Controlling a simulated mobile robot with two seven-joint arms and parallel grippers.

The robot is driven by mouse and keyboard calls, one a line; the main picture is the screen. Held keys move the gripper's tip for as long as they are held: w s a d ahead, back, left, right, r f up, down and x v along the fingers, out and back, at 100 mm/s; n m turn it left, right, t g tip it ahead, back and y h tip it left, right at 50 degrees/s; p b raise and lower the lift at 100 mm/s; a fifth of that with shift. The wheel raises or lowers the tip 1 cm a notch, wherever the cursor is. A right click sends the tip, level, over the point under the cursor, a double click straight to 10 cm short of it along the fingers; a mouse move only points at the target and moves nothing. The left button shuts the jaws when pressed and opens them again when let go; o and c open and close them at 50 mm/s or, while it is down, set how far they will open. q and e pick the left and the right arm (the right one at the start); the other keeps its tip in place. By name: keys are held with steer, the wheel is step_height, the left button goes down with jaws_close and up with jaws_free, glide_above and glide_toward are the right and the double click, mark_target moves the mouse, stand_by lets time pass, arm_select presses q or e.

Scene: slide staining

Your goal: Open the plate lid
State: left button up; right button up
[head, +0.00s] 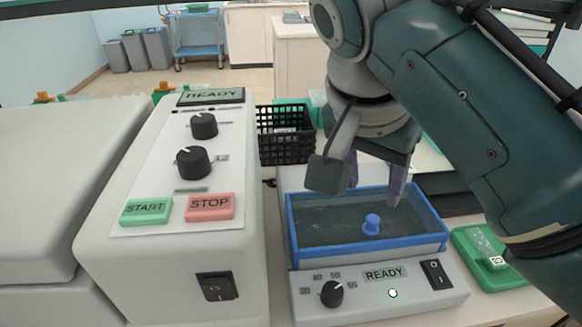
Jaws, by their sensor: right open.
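The plate lid (418,241) is a clear cover with a blue rim. It sits flat on the white heating unit (310,313) in the lower middle of the head view, and looks closed. A blue knob (371,225) stands up near the middle of the lid. My right gripper (373,192) points down above the lid, behind and above the knob in the picture. Its two purplish fingers are apart, with nothing visible between them. The wrist hides part of the unit's back. My left gripper is not in view.
A large white machine (166,262) with START and STOP buttons stands close on the left. A black basket (286,149) is behind the unit. A green tray (466,235) with a slide-like piece lies at the right. Little bench is free in front.

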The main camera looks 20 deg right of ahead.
mark_target(373, 220)
steer(key=b+x, duration=0.1)
steer(key=x, duration=0.9)
steer(key=shift+c, duration=0.2)
jaws_close()
steer(key=shift+r, duration=0.1)
stand_by(1.0)
